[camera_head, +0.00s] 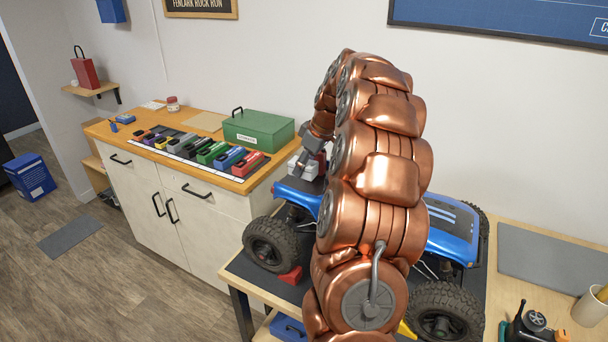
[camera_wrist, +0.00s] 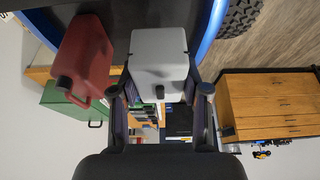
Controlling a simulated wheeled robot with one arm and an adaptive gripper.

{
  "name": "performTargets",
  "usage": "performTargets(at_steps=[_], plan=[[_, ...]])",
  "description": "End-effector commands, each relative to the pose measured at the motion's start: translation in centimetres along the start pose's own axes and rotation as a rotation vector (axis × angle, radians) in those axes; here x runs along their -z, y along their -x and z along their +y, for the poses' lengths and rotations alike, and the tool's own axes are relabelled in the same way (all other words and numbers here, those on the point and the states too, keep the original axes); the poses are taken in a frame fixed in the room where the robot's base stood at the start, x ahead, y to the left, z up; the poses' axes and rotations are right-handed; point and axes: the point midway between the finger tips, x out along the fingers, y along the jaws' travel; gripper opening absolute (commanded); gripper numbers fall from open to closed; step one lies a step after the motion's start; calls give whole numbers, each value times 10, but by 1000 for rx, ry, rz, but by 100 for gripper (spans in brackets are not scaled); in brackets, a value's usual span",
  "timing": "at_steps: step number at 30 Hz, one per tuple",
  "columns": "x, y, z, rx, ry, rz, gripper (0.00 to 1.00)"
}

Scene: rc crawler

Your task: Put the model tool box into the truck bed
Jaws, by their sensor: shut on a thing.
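My gripper (camera_wrist: 160,93) is shut on a small white box (camera_wrist: 158,55) with a dark latch, seen between its fingers in the wrist view. I cannot tell surely that it is the model tool box. In the head view the white box (camera_head: 303,168) shows at one end of the blue truck (camera_head: 452,232), beside my gripper (camera_head: 306,162). A red jerry can (camera_wrist: 85,58) stands beside the box, to its left in the wrist view. The dark truck bed (camera_wrist: 105,18) lies behind them; whether the box touches it is unclear. My arm hides the truck's middle.
A wooden cabinet (camera_head: 196,204) at the left carries a green case (camera_head: 258,131) and a row of small coloured boxes. A work table holds the truck, with a grey mat (camera_head: 555,262) and a cup (camera_head: 590,308) at its right.

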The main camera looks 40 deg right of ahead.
Motion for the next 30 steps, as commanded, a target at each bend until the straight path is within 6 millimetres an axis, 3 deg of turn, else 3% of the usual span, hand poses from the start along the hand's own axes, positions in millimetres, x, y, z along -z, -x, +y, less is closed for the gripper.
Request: performTargets(at_steps=[12, 25, 26, 30], plan=[[-13, -30, -1, 3, -1, -2, 5], [-15, -36, -1, 2, 0, 0, 5], [-15, -36, -1, 2, 0, -1, 48], [-15, -35, -1, 2, -1, -1, 62]])
